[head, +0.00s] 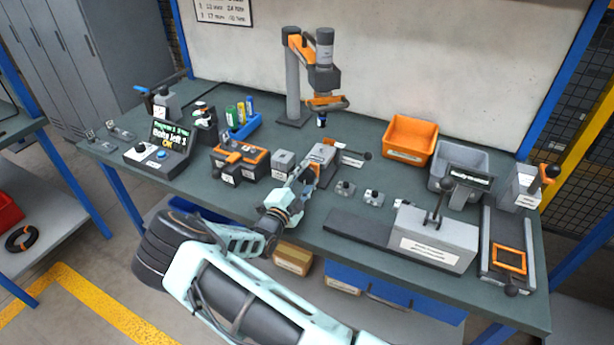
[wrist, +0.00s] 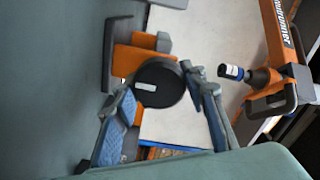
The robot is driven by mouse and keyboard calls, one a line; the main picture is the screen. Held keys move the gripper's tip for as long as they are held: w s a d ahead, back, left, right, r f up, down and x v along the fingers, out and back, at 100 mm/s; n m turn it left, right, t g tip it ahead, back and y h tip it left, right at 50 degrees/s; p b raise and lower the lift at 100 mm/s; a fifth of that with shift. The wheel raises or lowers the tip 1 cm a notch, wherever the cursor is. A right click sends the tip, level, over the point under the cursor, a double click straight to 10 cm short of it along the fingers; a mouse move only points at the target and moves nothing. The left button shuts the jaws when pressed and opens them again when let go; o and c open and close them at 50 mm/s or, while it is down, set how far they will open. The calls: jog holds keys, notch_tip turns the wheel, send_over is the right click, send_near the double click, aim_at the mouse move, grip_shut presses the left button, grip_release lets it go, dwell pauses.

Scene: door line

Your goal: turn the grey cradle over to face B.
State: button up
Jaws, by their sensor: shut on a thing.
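The grey cradle (head: 322,154) appears as a grey block near the middle of the bench, below the orange tool arm. My gripper (head: 311,170) is at its near side and partly hides it. In the wrist view my gripper (wrist: 160,90) has its two fingers on either side of a round black knob (wrist: 158,82) with a small pale label, and is shut on it. Behind the knob are an orange block and a dark grey bar. I cannot read which face of the cradle is up.
An orange tool arm (head: 326,75) hangs behind the cradle; its tip also shows in the wrist view (wrist: 231,72). A black-knobbed lever (head: 366,156) is to the right. An orange-topped box (head: 240,162) stands left. An orange bin (head: 409,139) and grey fixture (head: 433,240) stand right.

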jog(key=o, duration=1.2)
jog(key=v, duration=1.2)
